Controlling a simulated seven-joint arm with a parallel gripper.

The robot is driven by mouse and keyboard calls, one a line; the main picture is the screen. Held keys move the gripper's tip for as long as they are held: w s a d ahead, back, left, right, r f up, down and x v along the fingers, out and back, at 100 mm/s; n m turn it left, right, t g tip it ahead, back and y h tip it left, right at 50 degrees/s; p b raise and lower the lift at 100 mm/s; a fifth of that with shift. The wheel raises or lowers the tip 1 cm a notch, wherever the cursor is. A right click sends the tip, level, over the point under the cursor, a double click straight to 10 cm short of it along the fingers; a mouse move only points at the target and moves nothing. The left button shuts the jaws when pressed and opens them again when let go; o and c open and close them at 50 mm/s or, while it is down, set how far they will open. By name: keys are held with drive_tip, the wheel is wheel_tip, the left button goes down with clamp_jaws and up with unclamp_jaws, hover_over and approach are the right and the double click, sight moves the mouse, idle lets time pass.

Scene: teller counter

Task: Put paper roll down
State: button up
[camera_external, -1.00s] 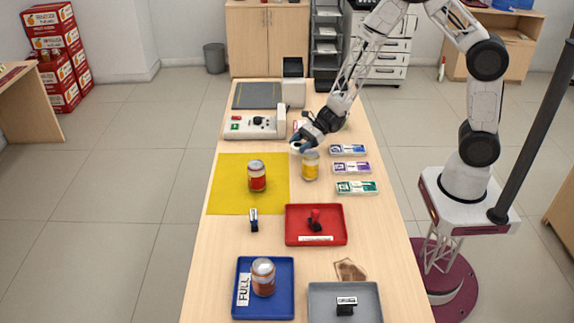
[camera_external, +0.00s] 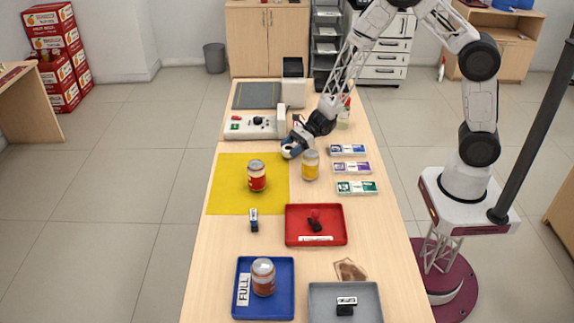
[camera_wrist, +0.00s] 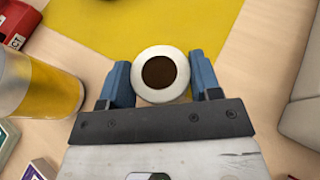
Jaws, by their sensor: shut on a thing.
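The paper roll (camera_wrist: 143,79) is white with a dark round core, and the wrist view looks into its end. My gripper (camera_wrist: 160,82) is shut on it, with a blue finger on each side. In the external view my gripper (camera_external: 294,147) is over the counter at the back right corner of the yellow mat (camera_external: 231,203), and the roll (camera_external: 287,152) shows as a small white end partly hidden by the fingers. I cannot tell whether the roll touches the counter.
A yellow jar (camera_external: 310,167) stands close to the right of my gripper. A red jar (camera_external: 257,177) stands on the mat. A white device (camera_external: 250,127) is behind. Several stamp boxes (camera_external: 350,168) lie to the right. A red tray (camera_external: 316,240) is in front.

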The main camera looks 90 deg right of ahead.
drive_tip(key=shift+f, duration=0.95)
drive_tip(key=shift+f, duration=0.1)
drive_tip(key=o, duration=0.9)
drive_tip(key=shift+v, duration=3.8)
